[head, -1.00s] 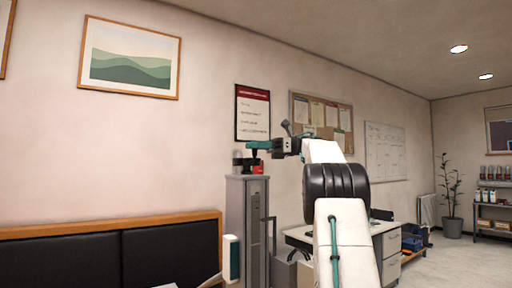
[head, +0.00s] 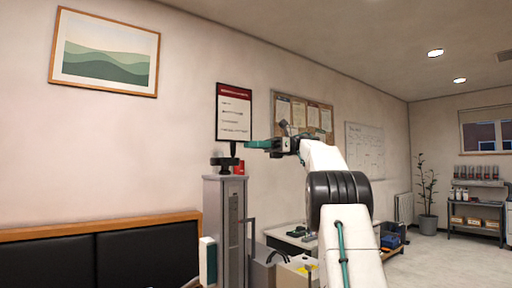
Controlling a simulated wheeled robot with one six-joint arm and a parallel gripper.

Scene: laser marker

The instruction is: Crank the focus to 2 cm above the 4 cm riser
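The laser marker's grey column (head: 225,235) stands left of centre in the head view. On its top is a black crank (head: 222,162) with an upright black handle (head: 233,149), beside a small red part (head: 239,167). My gripper (head: 252,144), with teal fingers pointing left, is at the height of the handle and just to its right. I cannot tell whether the fingertips touch the handle, or how far apart the fingers are. The 4 cm riser and any focus scale cannot be made out.
A black padded bench (head: 110,258) with a wooden rail is at the lower left.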

